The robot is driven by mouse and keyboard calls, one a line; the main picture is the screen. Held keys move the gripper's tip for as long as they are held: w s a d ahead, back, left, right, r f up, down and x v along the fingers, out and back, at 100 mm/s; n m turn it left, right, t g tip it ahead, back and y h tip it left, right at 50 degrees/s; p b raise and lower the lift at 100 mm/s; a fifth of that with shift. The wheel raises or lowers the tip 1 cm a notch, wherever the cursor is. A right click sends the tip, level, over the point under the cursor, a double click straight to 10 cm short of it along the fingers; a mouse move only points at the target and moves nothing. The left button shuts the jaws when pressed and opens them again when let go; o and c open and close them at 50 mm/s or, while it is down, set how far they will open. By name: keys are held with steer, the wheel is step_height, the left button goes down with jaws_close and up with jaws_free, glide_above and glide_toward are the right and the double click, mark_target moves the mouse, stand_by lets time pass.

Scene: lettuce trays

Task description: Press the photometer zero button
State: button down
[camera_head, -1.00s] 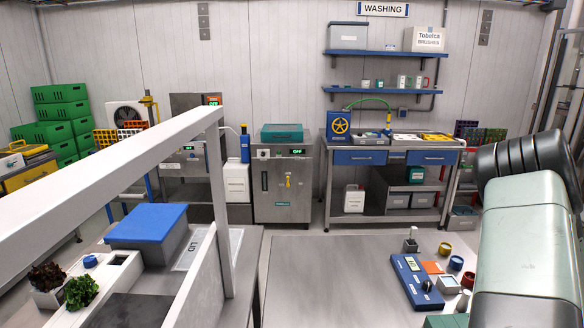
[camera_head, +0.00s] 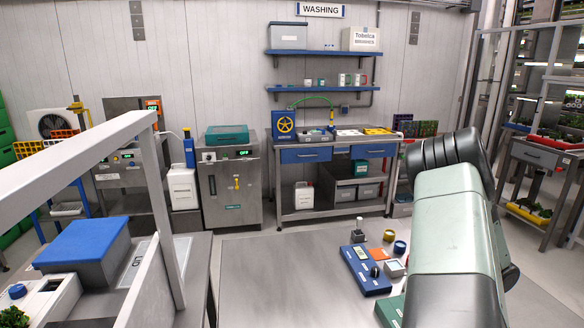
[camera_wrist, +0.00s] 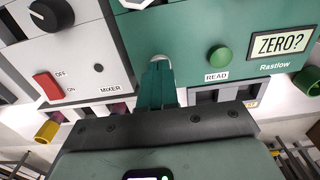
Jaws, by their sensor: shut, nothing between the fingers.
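The photometer is the green box (camera_wrist: 185,25) in the wrist view, marked Rastlow. Its display (camera_wrist: 281,44) reads "ZERO?". A round green button (camera_wrist: 219,55) labelled READ sits left of the display. My gripper (camera_wrist: 160,62) is shut and empty, its teal fingers pointing at the photometer's face, left of the READ button. The fingers cover part of that face, and I see no button labelled zero. I cannot tell whether the fingertips touch the face. In the head view my arm hides the gripper.
A pale mixer (camera_wrist: 75,50) with a black knob and red switch stands left of the photometer in the wrist view. In the head view, a blue meter (camera_head: 364,271) and small yellow and blue cups (camera_head: 400,247) stand on the bench (camera_head: 265,280), whose left part is clear.

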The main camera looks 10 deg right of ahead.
stand_by(0.4)
steer(key=shift+r, duration=0.9)
steer(key=shift+r, duration=3)
steer(key=shift+r, duration=0.1)
step_height(320, 180, up, 8)
steer(key=shift+r, duration=0.15)
